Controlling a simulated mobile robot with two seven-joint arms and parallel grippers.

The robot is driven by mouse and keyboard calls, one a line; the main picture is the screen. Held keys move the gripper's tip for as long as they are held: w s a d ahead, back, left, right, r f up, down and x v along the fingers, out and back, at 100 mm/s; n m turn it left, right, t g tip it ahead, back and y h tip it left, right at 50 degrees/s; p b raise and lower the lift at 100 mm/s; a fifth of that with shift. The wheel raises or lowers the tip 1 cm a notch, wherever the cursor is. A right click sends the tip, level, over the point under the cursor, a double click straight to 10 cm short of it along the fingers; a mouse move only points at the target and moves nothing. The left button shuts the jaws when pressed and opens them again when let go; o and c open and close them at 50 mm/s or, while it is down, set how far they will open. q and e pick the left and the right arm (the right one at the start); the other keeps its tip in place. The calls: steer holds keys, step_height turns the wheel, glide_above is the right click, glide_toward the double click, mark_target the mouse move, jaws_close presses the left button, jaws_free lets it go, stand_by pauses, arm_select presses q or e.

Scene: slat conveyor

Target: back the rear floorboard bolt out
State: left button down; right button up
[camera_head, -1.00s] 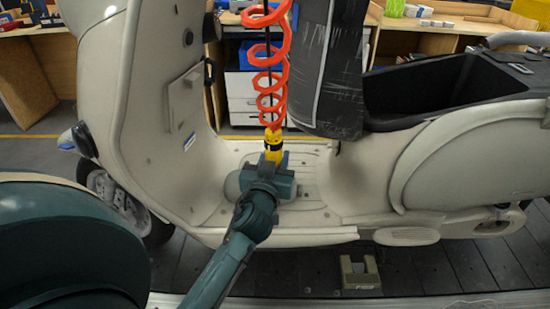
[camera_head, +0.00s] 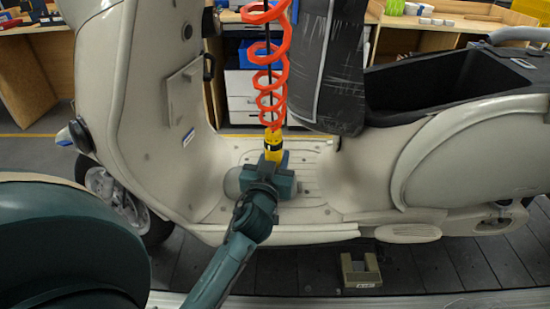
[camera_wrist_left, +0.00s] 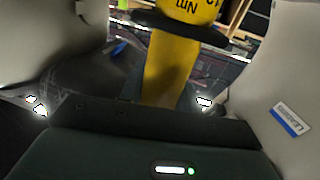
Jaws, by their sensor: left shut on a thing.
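A yellow and black power driver (camera_head: 273,146) hangs upright from an orange coiled hose (camera_head: 270,75) over the scooter's floorboard (camera_head: 318,170). My left gripper (camera_head: 273,168) is shut on the driver, low over the floorboard. In the left wrist view the yellow driver body (camera_wrist_left: 168,70) stands just beyond the gripper's dark housing. The driver's tip and the rear floorboard bolt are hidden behind my gripper and wrist, so I cannot tell whether they touch. My right gripper is not in view.
The cream scooter's leg shield (camera_head: 150,120) rises left of the driver. A dark scuffed panel (camera_head: 335,70) hangs close on the right, before the open black seat compartment (camera_head: 420,90). A small beige block (camera_head: 361,272) sits on the dark slats. Workbenches stand behind.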

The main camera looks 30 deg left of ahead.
arm_select(q)
steer(key=shift+f, duration=0.35)
stand_by(0.8)
steer(key=shift+s+r, duration=0.15)
steer(key=shift+r, duration=0.2)
stand_by(0.7)
steer(key=shift+r+p, duration=0.15)
steer(key=shift+p, duration=0.2)
steer(key=shift+r+p, duration=0.35)
steer(key=shift+p, duration=0.05)
steer(key=shift+w+r, duration=0.3)
steer(key=shift+r, duration=0.15)
stand_by(0.5)
stand_by(0.5)
